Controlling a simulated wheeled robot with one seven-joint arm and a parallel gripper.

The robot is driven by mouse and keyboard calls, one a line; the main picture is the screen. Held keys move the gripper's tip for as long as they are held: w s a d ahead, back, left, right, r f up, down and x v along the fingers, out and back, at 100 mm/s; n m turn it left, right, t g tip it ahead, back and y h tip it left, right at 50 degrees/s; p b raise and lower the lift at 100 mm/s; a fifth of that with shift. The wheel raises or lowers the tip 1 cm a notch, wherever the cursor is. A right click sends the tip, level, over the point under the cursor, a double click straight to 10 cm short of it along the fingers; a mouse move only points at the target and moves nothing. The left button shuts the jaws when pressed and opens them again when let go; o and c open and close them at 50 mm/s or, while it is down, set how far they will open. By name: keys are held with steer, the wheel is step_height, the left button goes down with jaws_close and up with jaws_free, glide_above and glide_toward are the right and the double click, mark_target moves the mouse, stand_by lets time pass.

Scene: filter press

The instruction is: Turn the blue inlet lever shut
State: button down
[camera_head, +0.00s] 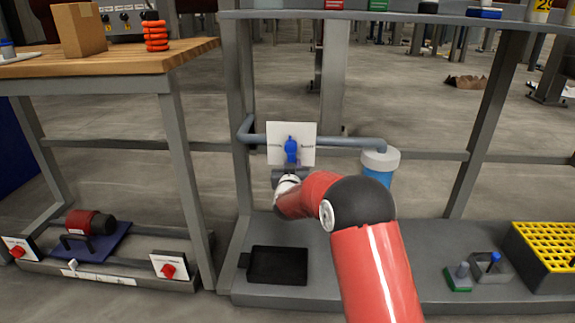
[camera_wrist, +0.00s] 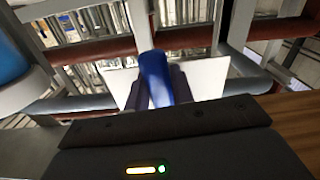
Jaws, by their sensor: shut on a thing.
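The blue inlet lever (camera_head: 291,148) stands upright in front of a white square plate (camera_head: 305,130) on a grey pipe. My gripper (camera_head: 289,165) is just below and in front of it. In the wrist view the blue lever (camera_wrist: 156,78) sits between the two dark fingers of my gripper (camera_wrist: 157,88), and the fingers are shut on it. The white plate (camera_wrist: 207,78) shows behind. The lever's pivot and the writing on the plate are too small or hidden to tell.
A blue filter housing (camera_head: 379,170) with a white cap hangs at the pipe's right end. A black tray (camera_head: 278,265) lies on the lower shelf, and a yellow rack (camera_head: 548,250) stands right. A wooden bench (camera_head: 120,58) is at the left.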

steer(key=shift+s+d+r+n+p, duration=0.2)
steer(key=shift+d+n, duration=0.45)
steer(key=shift+n, duration=0.65)
steer(key=shift+w+d+r+n+p, duration=0.15)
steer(key=shift+d+r+n, duration=0.35)
steer(key=shift+n, duration=0.8)
steer(key=shift+s+d+r+n+p, duration=0.1)
steer(key=shift+d+n, duration=0.65)
steer(key=shift+n, duration=0.55)
steer(key=c, duration=1.2)
jaws_free()
steer(key=shift+r, duration=0.1)
steer(key=s, duration=0.7)
steer(key=shift+s, duration=0.35)
steer(key=shift+a, duration=0.1)
